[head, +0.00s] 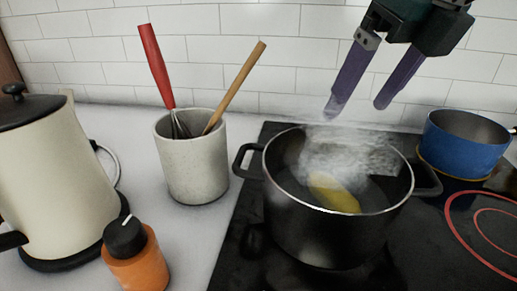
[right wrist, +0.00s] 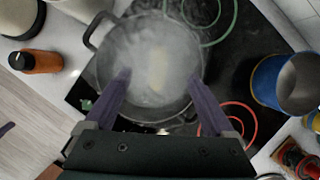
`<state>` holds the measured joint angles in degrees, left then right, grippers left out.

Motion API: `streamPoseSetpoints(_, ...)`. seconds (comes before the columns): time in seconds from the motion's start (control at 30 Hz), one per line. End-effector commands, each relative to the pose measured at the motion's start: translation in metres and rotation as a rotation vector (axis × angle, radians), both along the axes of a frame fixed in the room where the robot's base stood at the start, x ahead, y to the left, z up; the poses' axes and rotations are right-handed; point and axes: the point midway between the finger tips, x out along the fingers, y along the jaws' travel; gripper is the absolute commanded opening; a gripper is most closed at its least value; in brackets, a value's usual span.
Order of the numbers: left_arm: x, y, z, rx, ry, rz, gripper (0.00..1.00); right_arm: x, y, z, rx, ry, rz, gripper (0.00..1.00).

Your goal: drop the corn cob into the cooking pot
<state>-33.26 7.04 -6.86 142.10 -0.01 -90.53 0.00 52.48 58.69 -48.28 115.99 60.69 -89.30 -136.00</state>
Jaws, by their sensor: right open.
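The yellow corn cob (head: 333,193) lies inside the black cooking pot (head: 318,240), in the water and partly veiled by steam. In the right wrist view the cob (right wrist: 158,68) is a blurred pale yellow shape inside the pot (right wrist: 100,75). My right gripper (head: 358,104) is open and empty above the pot's far side, its two purple fingers apart. It also shows over the pot in the right wrist view (right wrist: 160,92). A small purple tip at that view's left edge may belong to my left gripper (right wrist: 6,128); its jaws are not visible.
The pot stands on a black cooktop (head: 246,255). A blue pot (head: 463,145) stands to its right. A crock (head: 195,165) with a red whisk and wooden utensil, a kettle (head: 55,170) and an orange bottle (head: 137,265) stand left. A tiled wall is behind.

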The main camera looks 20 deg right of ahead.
Motion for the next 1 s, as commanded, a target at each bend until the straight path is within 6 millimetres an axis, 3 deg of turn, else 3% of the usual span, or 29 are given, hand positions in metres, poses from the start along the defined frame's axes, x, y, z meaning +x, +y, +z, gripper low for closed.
streamPoseSetpoints(0.2,0.0,-0.002,0.008,-0.007,-0.001,0.004,0.5,-0.016,-0.001,0.046,-0.001,-0.007,0.001,0.89)
streamPoseSetpoints(0.4,0.0,-0.002,0.011,-0.008,-0.001,0.005,0.5,-0.027,-0.001,0.069,-0.001,-0.004,0.001,0.89)
streamPoseSetpoints(1.0,0.002,0.0,0.012,0.0,-0.006,0.0,0.5,-0.03,-0.002,0.072,-0.001,-0.001,0.001,0.89)
